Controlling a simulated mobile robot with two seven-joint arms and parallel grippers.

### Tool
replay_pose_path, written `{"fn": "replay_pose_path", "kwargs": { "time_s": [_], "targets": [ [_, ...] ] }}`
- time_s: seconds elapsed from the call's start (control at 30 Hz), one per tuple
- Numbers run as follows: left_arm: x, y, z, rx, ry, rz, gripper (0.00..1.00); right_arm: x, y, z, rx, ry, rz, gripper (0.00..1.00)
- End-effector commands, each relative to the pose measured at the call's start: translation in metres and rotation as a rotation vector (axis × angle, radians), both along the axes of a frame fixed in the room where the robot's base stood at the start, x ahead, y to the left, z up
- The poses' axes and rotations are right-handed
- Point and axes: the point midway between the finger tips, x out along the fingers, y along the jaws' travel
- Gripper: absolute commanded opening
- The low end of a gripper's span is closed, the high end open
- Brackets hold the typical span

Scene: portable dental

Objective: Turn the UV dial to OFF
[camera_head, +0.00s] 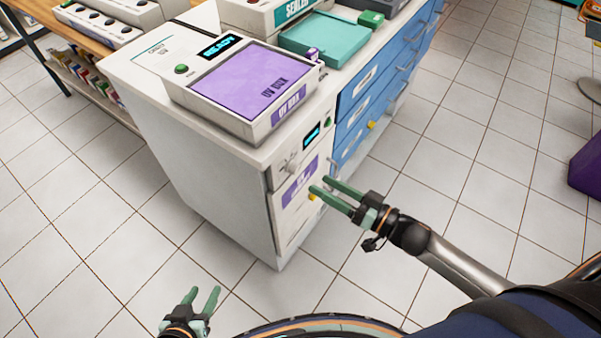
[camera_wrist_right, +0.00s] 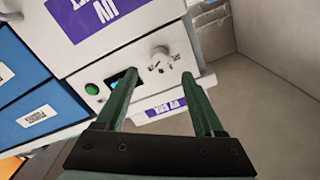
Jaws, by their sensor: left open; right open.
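My right gripper (camera_head: 319,185) is open and empty in front of the cabinet, below the dial in the head view. In the right wrist view the dial appears just beyond and between the open fingertips (camera_wrist_right: 158,75), apart from them. My left gripper (camera_head: 203,291) is open and empty over the floor at the bottom left.
The white UV box with a purple lid (camera_head: 252,80) stands on the cabinet top. A green button (camera_wrist_right: 91,89) sits beside the panel's display. Blue drawers (camera_head: 366,90) with handles adjoin on the right. The tiled floor (camera_head: 130,230) left of the cabinet is clear.

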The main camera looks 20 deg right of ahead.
Motion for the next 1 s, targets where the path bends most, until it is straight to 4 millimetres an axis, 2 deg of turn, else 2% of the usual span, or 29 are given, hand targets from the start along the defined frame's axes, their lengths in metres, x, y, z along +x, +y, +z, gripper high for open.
{"fn": "replay_pose_path", "kwargs": {
  "time_s": [0.1, 0.33, 0.5, 0.77, 1.0],
  "targets": [
    [0.001, 0.000, -0.001, 0.000, -0.001, -0.001, 0.50, 0.021, 0.016, 0.001, 0.002, -0.004, 0.000, 0.70],
    [0.002, -0.001, -0.002, -0.001, -0.004, -0.002, 0.50, 0.047, 0.037, 0.000, 0.002, 0.000, -0.002, 0.70],
    [0.003, -0.002, -0.001, -0.003, -0.006, -0.004, 0.50, 0.055, 0.043, 0.000, -0.001, 0.000, -0.001, 0.70],
    [0.003, -0.002, -0.001, -0.003, -0.006, -0.005, 0.50, 0.056, 0.044, 0.000, -0.001, 0.001, -0.001, 0.70],
    [0.003, -0.002, -0.001, -0.003, -0.005, -0.005, 0.50, 0.056, 0.043, 0.000, -0.001, 0.001, -0.002, 0.45]
  ]
}}
